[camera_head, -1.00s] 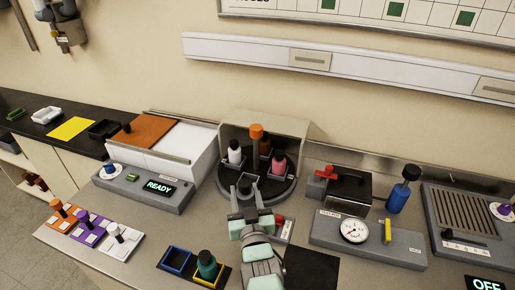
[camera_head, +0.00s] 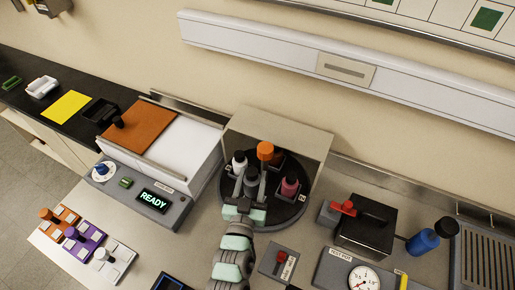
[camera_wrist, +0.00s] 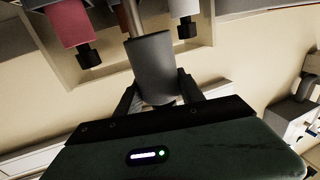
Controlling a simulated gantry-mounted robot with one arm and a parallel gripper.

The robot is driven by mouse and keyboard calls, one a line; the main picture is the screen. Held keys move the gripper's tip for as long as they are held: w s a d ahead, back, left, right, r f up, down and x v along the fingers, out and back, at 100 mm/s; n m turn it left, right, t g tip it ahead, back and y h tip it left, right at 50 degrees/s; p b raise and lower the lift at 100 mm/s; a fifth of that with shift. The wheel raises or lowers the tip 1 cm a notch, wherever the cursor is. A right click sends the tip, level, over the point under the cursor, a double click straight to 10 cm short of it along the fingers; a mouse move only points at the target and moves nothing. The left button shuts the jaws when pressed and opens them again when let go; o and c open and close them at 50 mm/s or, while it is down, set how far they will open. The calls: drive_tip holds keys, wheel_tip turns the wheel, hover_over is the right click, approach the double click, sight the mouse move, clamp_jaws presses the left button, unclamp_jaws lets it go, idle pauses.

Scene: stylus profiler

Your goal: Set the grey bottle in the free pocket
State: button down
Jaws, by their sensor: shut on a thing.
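My gripper (camera_head: 251,186) is shut on the grey bottle (camera_head: 251,176), with a finger on either side of it. The bottle is at the front of the dark round carousel (camera_head: 290,219), between the white bottle and the pink bottle. In the wrist view the grey bottle (camera_wrist: 153,62) stands inverted between the dark fingers. Its base and the pocket under it are hidden, so I cannot tell if it touches the carousel. The white bottle (camera_head: 239,160), the orange-capped bottle (camera_head: 265,151) and the pink bottle (camera_head: 289,186) stand in other carousel places.
A beige hood (camera_head: 312,143) encloses the carousel's back and sides. A grey box with a READY display (camera_head: 153,200) stands left. A small red-switch box (camera_head: 280,260) sits close to my arm.

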sight(251, 197)
drive_tip(key=shift+s+f, duration=0.1)
drive_tip(key=shift+f, duration=0.05)
drive_tip(key=shift+s, duration=0.1)
drive_tip(key=shift+f+b, duration=2.3)
drive_tip(key=shift+f, duration=0.2)
drive_tip(key=shift+f+b, duration=0.25)
drive_tip(key=shift+b, duration=0.05)
drive_tip(key=shift+f+b, duration=1.05)
drive_tip(key=shift+f, duration=0.25)
drive_tip(key=shift+f, duration=0.1)
drive_tip(key=c, duration=0.6)
unclamp_jaws()
drive_tip(key=shift+c, duration=0.2)
